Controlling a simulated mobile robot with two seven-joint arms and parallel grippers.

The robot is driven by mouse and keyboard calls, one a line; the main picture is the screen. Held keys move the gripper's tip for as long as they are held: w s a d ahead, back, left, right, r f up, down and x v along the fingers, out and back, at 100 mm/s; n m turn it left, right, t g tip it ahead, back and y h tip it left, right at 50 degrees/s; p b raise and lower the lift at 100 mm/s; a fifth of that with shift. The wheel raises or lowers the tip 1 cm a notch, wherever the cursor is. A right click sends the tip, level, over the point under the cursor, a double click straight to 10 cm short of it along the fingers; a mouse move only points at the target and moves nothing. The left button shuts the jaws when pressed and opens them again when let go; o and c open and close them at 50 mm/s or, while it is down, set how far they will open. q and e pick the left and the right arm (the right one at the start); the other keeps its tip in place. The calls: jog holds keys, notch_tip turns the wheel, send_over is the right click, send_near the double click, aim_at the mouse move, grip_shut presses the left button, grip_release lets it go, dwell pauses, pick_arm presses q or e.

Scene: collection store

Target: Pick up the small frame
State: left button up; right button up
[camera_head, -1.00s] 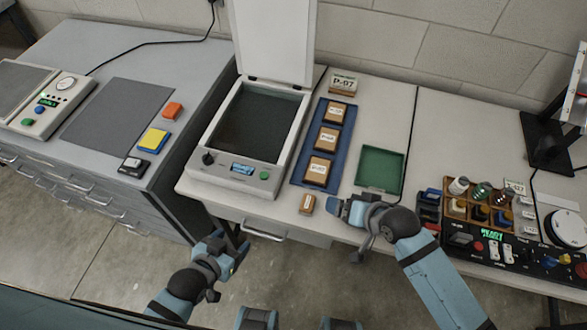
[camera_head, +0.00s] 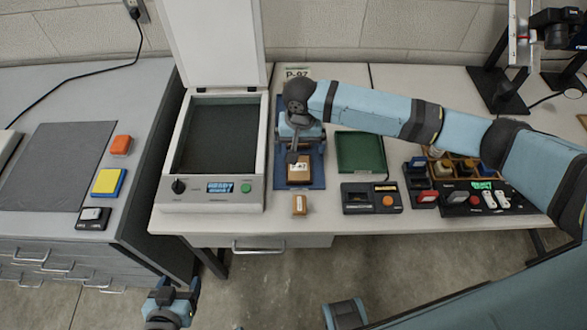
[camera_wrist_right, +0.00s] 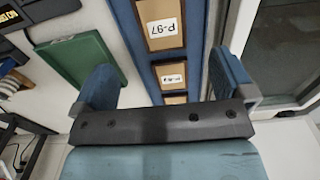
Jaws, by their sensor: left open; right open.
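A blue tray (camera_head: 317,176) lies right of the scanner and holds labelled wooden frames. The nearest frame (camera_head: 299,170) is partly visible below my right gripper (camera_head: 294,152); the arm hides the others in the head view. The right wrist view shows a large-looking frame marked P-97 (camera_wrist_right: 161,22) and two more frames (camera_wrist_right: 172,77) (camera_wrist_right: 175,99) in a row. My right gripper is open and empty above the tray, its fingers (camera_wrist_right: 163,62) either side of the row. A small wooden block (camera_head: 300,205) with a label sits at the table's front edge. My left gripper (camera_head: 172,293) is open, low before the tables.
The scanner (camera_head: 254,192) stands left with its lid up. A green tray (camera_head: 360,153), a black device (camera_head: 371,198) with an orange button and a crate of bottles (camera_head: 455,166) lie to the right.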

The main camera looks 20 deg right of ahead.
aim_at(299, 171)
notch_tip(299, 171, down, 11)
jog(key=shift+w+f, duration=0.15)
jog(key=shift+f, duration=0.05)
dwell(0.3)
jog(key=c, duration=0.9)
